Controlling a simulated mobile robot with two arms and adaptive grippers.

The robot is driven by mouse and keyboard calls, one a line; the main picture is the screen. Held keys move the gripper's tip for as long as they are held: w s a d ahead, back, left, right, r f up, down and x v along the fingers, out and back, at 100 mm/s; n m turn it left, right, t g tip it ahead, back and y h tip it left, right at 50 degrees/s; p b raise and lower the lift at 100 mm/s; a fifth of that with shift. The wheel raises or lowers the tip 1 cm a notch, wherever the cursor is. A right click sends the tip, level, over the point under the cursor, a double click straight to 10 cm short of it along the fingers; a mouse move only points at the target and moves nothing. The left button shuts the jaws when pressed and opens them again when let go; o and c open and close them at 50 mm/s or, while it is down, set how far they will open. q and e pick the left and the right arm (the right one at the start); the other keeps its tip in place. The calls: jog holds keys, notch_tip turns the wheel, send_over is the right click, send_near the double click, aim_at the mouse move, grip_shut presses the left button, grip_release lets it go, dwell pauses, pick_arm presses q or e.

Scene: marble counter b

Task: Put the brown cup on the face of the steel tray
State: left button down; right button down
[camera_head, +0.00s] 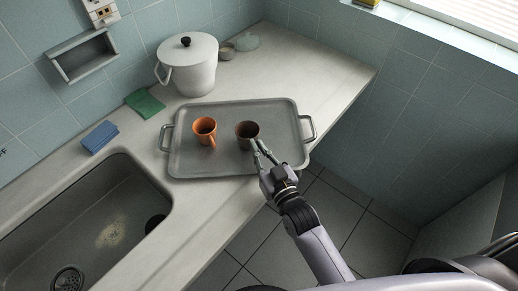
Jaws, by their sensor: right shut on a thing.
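The brown cup (247,129) is at the middle of the steel tray (277,120), upright as far as I can see. My right gripper (258,148) is shut on the near right side of the brown cup, and its fingers hide part of that side. I cannot tell whether the cup's base touches the tray's face or is slightly above it. The steel tray lies on the counter with a handle at each end. My left gripper is not in view.
An orange mug (204,130) stands on the tray left of the brown cup. A white lidded pot (188,66) stands behind the tray. A green cloth (145,103) and blue sponge (99,137) lie to the left, near the sink (100,225).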

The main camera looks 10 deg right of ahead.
jog(key=shift+f, duration=0.15)
jog(key=c, duration=1.7)
grip_release()
jog(key=shift+s, duration=0.2)
jog(key=b+v, duration=0.1)
jog(key=v, duration=1)
jog(key=shift+s, duration=0.35)
